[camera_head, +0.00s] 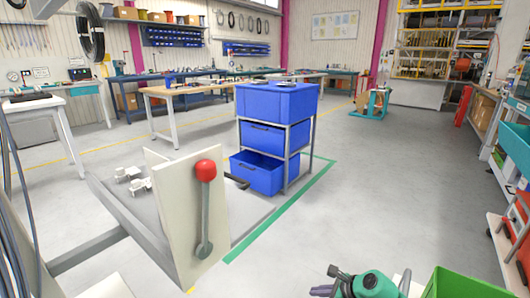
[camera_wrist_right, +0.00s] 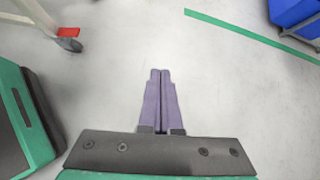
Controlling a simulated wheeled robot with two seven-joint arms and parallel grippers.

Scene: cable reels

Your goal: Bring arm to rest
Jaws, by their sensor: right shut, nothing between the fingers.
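My right gripper (camera_wrist_right: 160,75) points into the right wrist view from the bottom edge. Its two purple fingers lie together with nothing between them, over bare grey floor. In the head view the right gripper (camera_head: 322,291) shows at the bottom edge, right of the middle, with part of my green arm beside it. My left gripper is not in view.
A beige panel with a red-knobbed lever (camera_head: 205,205) stands close in front, left of the middle. Behind it is a rack of blue bins (camera_head: 277,100). A green box (camera_head: 465,283) is at the lower right. The floor right of the rack is clear.

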